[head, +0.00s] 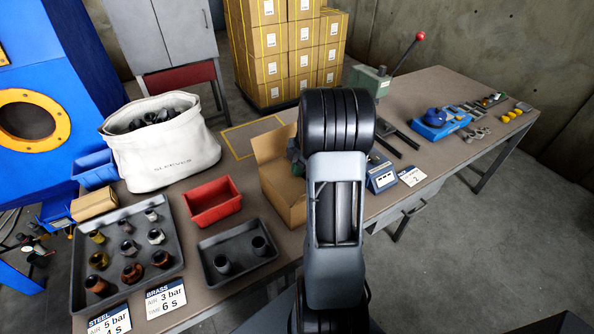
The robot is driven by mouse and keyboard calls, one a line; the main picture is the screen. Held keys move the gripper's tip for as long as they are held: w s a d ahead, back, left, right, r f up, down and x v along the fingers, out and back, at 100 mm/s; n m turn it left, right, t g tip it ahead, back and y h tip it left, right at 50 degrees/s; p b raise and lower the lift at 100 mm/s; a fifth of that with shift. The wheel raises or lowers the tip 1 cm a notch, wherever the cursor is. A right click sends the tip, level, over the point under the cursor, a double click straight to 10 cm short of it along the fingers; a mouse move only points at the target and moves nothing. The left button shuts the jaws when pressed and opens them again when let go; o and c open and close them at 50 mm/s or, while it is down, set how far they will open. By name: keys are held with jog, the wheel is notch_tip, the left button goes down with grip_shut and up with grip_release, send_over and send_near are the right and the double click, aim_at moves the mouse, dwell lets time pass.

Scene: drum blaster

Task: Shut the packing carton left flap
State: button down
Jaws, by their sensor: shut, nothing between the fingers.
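The brown packing carton (280,195) stands on the workbench, left of my arm. A carton flap (270,143) stands raised at its far left side, and the top looks at least partly open. My arm covers the carton's right part, so the other flaps and most of the inside are hidden. My gripper does not show; it is hidden behind my arm or out of the picture.
A red bin (214,203) and a dark tray with two cups (238,256) lie left of the carton. A white sack (163,150) stands behind them. A lever press (372,82) and a blue device (381,178) are to the right.

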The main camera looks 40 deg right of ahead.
jog(key=shift+s+f, duration=0.2)
jog(key=shift+f, duration=0.2)
jog(key=shift+w+r+p, duration=0.1)
jog(key=shift+r+p, duration=0.5)
jog(key=shift+r, duration=0.4)
notch_tip(320, 180, up, 4)
jog(key=shift+r+p, duration=0.1)
jog(key=shift+p, duration=1.15)
jog(key=d+b+v, duration=0.1)
jog(key=v, duration=0.8)
jog(key=shift+b, duration=0.3)
